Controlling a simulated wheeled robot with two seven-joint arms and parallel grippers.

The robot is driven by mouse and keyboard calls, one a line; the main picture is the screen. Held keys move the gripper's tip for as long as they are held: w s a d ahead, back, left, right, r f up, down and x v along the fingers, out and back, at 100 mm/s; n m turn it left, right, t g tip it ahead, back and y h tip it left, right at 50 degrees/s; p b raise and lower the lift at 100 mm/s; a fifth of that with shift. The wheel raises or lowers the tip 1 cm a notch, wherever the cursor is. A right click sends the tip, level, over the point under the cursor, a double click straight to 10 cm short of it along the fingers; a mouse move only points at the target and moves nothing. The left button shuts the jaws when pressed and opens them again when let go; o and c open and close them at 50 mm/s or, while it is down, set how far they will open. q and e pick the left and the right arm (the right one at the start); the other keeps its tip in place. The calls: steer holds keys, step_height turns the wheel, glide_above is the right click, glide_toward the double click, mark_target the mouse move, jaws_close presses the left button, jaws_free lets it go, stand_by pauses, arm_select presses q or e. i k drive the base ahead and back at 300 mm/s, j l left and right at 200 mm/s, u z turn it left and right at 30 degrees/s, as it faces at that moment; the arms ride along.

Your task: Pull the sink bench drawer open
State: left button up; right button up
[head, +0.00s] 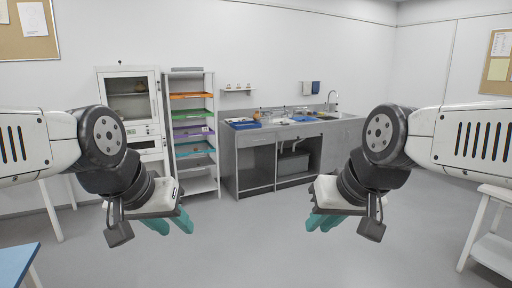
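The sink bench (238,168) is a grey unit against the back wall, a little right of centre. A drawer front (256,140) shows at the upper left of its face, above a door panel, and looks closed. A tap (331,99) rises at the right end of the bench. My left gripper (169,223) hangs in front at left with its teal fingers apart and empty. My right gripper (323,222) hangs at right of centre, its teal fingers slightly apart and empty. Both are well short of the bench.
A shelf rack (216,130) with coloured trays and a white cabinet (131,95) stand left of the bench. A blue tray (243,125) and other items lie on the bench top. White table (493,250) at right, blue-topped table (18,262) at lower left. The middle floor is clear.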

mark_target(247, 140)
steer(key=i+z, duration=0.2)
steer(key=i, duration=3.6)
steer(key=i+l+u, duration=0.1)
steer(key=i+u, duration=0.15)
steer(key=i, duration=0.25)
steer(key=i+l+u, duration=0.2)
steer(key=i, duration=0.3)
steer(key=i+l+u, duration=0.25)
steer(key=i, duration=0.25)
steer(key=i+l+u, duration=0.2)
steer(key=i, duration=0.25)
steer(key=i+l, duration=0.05)
steer(key=l, duration=0.05)
